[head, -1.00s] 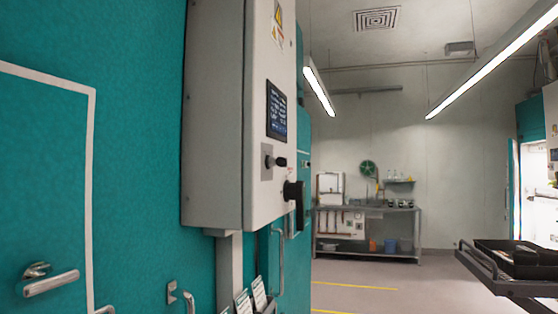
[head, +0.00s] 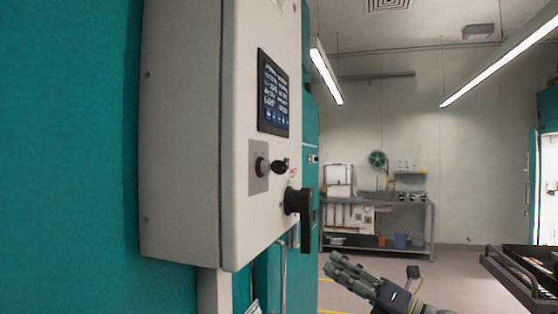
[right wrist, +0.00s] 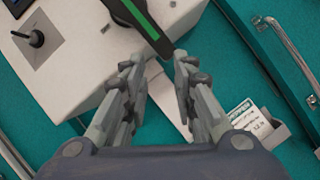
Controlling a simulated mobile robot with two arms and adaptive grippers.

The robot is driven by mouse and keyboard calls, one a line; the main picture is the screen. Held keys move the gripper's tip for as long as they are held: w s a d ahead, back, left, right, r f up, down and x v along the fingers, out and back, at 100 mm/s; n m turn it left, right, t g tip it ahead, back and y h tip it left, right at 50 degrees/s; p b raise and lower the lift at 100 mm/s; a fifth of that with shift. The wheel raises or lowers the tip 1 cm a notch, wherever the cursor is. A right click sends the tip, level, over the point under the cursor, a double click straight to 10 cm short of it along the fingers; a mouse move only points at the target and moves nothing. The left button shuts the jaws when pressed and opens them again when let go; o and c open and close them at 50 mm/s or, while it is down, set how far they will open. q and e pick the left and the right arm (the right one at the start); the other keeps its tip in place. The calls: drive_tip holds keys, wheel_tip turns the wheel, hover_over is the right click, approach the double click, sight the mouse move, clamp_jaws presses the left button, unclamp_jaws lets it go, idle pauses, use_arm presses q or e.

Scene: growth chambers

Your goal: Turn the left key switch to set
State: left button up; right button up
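The key switch (head: 262,167) is a round grey barrel with a dark key sticking out, on a square grey plate on the front of a pale control box (head: 190,120). In the right wrist view the key switch (right wrist: 36,39) lies at the upper left, well away from the fingers. My right gripper (head: 335,263) is in the head view at lower right, below and right of the box. In the right wrist view its fingers (right wrist: 160,63) are apart with nothing between them. My left gripper is not in view.
A black rotary handle (head: 304,207) juts out below and right of the switch; it shows in the right wrist view (right wrist: 141,22) just beyond the fingertips. A screen (head: 272,93) is above the switch. A dark tray (head: 522,272) stands at right. A sink bench (head: 375,215) is far back.

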drive_tip(key=s+a+r+n+g, duration=0.1)
drive_tip(key=s+r+n+g, duration=0.2)
drive_tip(key=r+n, duration=0.3)
drive_tip(key=s+a+r+n+g, duration=0.2)
drive_tip(key=s+r+n, duration=0.2)
drive_tip(key=r, duration=0.4)
drive_tip(key=n+g+h+p, duration=0.1)
drive_tip(key=n+h+p, duration=0.1)
drive_tip(key=n, duration=0.5)
approach(279, 165)
drive_tip(key=p+x, duration=0.1)
drive_tip(key=x, duration=0.2)
drive_tip(key=p+x, duration=0.1)
drive_tip(key=x, duration=0.2)
drive_tip(key=p+x, duration=0.1)
drive_tip(key=x, duration=0.2)
drive_tip(key=shift+w+d+f, duration=0.1)
drive_tip(key=shift+w+d, duration=0.05)
drive_tip(key=shift+w, duration=0.1)
drive_tip(key=shift+w+a+f, duration=0.15)
drive_tip(key=shift+w+a, duration=0.15)
drive_tip(key=shift+a, duration=0.3)
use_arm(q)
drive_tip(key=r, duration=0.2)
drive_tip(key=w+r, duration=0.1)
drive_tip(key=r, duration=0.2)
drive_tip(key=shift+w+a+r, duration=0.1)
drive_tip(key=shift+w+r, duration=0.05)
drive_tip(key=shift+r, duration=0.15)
